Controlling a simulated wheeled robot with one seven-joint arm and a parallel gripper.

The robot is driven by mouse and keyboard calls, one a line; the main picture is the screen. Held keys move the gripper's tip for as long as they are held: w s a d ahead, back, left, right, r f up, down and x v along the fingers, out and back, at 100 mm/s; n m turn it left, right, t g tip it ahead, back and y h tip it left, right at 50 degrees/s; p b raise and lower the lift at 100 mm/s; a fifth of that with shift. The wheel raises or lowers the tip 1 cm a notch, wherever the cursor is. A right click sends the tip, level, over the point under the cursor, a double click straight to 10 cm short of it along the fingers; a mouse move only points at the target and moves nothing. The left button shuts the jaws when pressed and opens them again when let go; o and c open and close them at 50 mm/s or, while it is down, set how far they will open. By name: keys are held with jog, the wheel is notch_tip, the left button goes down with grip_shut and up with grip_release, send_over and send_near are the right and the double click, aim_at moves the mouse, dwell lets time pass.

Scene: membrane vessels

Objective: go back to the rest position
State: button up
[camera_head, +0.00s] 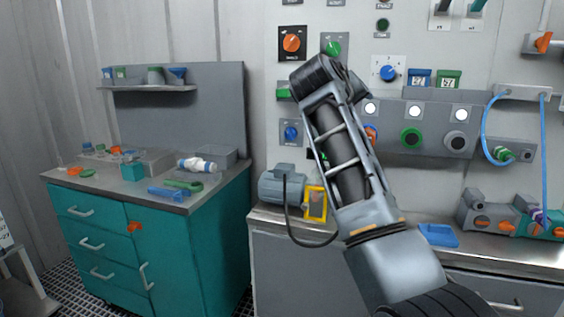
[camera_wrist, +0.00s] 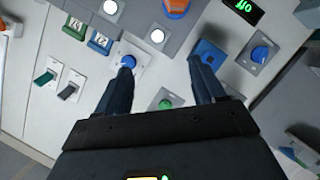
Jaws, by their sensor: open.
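My gripper (camera_wrist: 163,78) shows in the wrist view with its two dark fingers spread wide apart and nothing between them. It faces the wall panel (camera_wrist: 85,135), with a blue knob (camera_wrist: 128,62) by the left fingertip and a blue part (camera_wrist: 207,53) by the right one. A green button (camera_wrist: 165,104) lies behind the gap between the fingers. In the head view my arm rises from the lower right toward the panel, and its links hide the gripper's fingers. Whether the fingers touch the panel cannot be told.
A teal cabinet (camera_head: 190,243) with loose parts on top stands at the left. A grey motor (camera_head: 280,187) and a yellow frame (camera_head: 316,204) sit on the counter by my arm. A blue hose (camera_head: 484,125) hangs at the right. A shelf (camera_head: 150,88) is on the back left wall.

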jog(key=s+f+n+y, duration=0.15)
jog(key=s+f, duration=0.25)
jog(key=f, duration=0.9)
jog(key=s+f+n+y, duration=0.15)
jog(key=s+f, duration=0.35)
jog(key=f, duration=0.8)
jog(key=s+d+f+t+y, duration=0.15)
jog(key=s+f+y, duration=0.25)
jog(key=s+f, duration=1.25)
jog(key=s+d+m+y, duration=0.1)
jog(key=s+d+m, duration=0.15)
jog(key=s, duration=2.25)
jog(key=s+d+r+m, duration=0.1)
jog(key=s+r, duration=0.5)
jog(key=s, duration=0.2)
jog(key=s+r+m, duration=0.1)
jog(key=s+r, duration=0.5)
jog(key=s, duration=0.3)
jog(key=shift+s+d+r+m, duration=0.15)
jog(key=shift+d+m, duration=0.2)
